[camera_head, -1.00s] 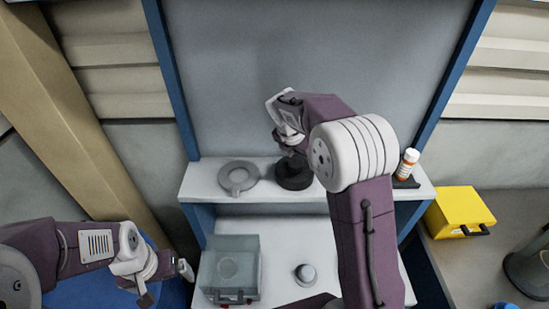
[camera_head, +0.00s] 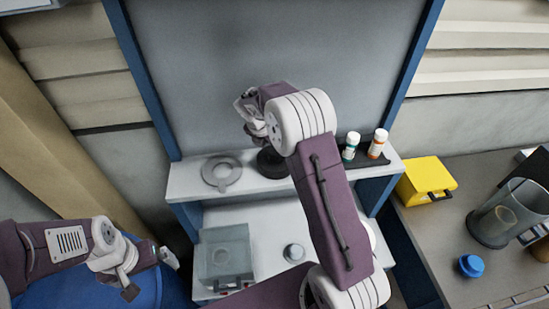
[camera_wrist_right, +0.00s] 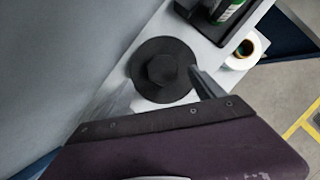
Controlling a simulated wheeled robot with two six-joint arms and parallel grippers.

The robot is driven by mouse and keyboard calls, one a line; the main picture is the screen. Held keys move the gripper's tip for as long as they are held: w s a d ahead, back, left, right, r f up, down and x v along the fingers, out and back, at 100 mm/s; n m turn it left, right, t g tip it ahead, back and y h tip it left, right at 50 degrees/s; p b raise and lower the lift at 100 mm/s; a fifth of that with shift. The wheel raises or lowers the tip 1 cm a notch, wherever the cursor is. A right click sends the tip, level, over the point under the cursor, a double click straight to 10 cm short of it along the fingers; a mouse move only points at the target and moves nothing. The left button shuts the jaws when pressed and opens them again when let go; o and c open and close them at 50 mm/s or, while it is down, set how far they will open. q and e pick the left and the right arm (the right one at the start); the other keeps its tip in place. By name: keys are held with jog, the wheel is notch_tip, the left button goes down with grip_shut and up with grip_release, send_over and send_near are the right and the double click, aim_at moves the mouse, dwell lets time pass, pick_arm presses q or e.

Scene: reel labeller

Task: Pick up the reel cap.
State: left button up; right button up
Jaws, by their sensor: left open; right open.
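A black round disc with a raised knob (camera_head: 268,163), which looks like the reel cap, lies on the white shelf, partly hidden by my right arm. In the right wrist view the black disc (camera_wrist_right: 162,72) shows from above. My right gripper (camera_head: 252,112) is above the shelf at the disc; its fingers (camera_wrist_right: 165,90) are open and appear on either side of the knob in the wrist view. I cannot tell whether they touch it. My left gripper (camera_head: 147,275) is open and empty at the lower left, away from the shelf.
A grey ring (camera_head: 209,173) lies left of the disc. Bottles (camera_head: 378,143) stand in a black holder at right. A white roll (camera_wrist_right: 245,52) is beside the disc in the wrist view. A clear box (camera_head: 225,252) and grey knob (camera_head: 293,253) are below. A yellow case (camera_head: 424,182) stands right.

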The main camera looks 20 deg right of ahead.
aim_at(275, 153)
jog(key=x, duration=0.1)
jog(key=p+x, duration=0.1)
jog(key=x, duration=0.1)
jog(key=p+x, duration=0.1)
jog(key=shift+s+d+f, duration=0.2)
jog(key=shift+d+f, duration=0.1)
jog(key=shift+d, duration=0.05)
jog(key=shift+w+f, duration=0.2)
jog(key=shift+f, duration=0.1)
jog(key=shift+s, duration=0.1)
jog(key=c, duration=1.5)
jog(key=shift+r, duration=0.1)
grip_shut()
